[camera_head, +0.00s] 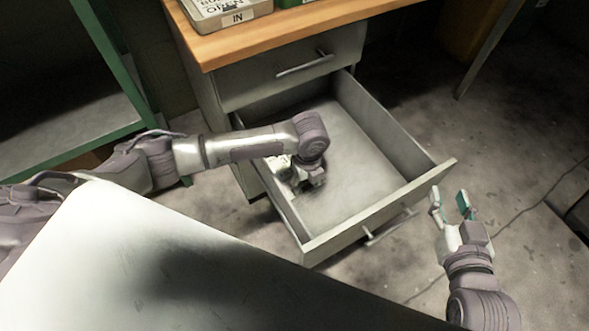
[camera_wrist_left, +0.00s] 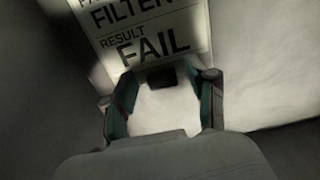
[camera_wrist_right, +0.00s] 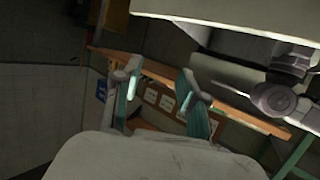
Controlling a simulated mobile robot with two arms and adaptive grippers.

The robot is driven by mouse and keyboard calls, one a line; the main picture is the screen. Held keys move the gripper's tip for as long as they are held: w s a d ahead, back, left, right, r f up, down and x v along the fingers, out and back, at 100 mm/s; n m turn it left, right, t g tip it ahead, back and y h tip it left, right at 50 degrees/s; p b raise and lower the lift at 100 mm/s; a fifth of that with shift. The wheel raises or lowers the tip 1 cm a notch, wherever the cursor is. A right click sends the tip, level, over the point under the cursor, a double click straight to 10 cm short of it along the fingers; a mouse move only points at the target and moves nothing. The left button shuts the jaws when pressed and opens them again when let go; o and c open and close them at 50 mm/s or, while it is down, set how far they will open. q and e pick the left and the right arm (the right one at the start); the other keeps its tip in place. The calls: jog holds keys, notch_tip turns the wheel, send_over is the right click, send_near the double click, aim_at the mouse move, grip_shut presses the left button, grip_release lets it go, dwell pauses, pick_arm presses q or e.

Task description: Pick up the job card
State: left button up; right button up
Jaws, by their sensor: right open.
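The job card (camera_wrist_left: 155,40) is a pale card with black print reading "FILTER" and "RESULT FAIL" in the left wrist view. It lies inside the open drawer (camera_head: 380,118); in the head view my left arm mostly hides it. My left gripper (camera_wrist_left: 163,98) reaches down into the drawer by its left wall, its fingers apart over the card's lower part. A small dark block (camera_wrist_left: 161,76) shows on the card just beyond the fingertips. In the head view this gripper (camera_head: 302,186) is partly hidden by its wrist. My right gripper (camera_head: 453,206) is open and empty, outside the drawer's front right corner.
A closed drawer (camera_head: 300,68) with a bar handle sits above. A green-framed shelf (camera_head: 110,60) stands at left. Bare floor (camera_head: 520,150) lies to the right.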

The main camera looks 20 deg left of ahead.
pick_arm(q)
grip_shut()
jog(key=shift+r, duration=0.15)
